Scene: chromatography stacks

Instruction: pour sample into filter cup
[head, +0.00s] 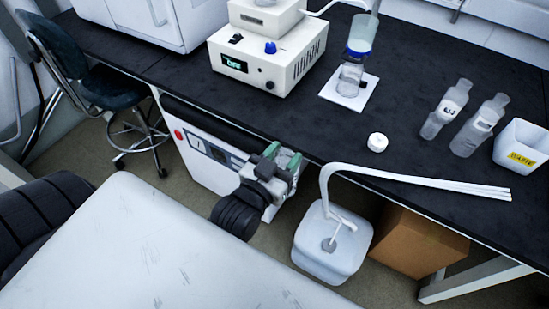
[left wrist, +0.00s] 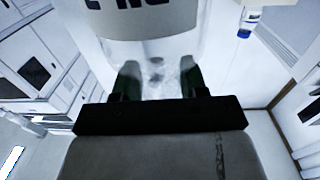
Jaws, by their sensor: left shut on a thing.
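My left gripper (head: 282,162) is in front of the bench edge, left of the white jug. In the left wrist view it (left wrist: 158,82) is shut on a clear sample bottle (left wrist: 150,52) with a pale label and dark lettering. The bottle is close to the lens and cut off by the top edge; it is hard to make out in the head view. The filter cup (head: 362,35), clear with a blue collar, stands on a glass flask (head: 350,78) on a white pad. It is well apart from the gripper. My right gripper is out of view.
A white pump box (head: 265,60) with a display stands left of the flask. A white cap (head: 377,142), two labelled bottles (head: 446,108) (head: 480,127) and a waste bin (head: 522,148) are on the right. White tubing (head: 420,178) crosses the bench edge to the jug (head: 330,255).

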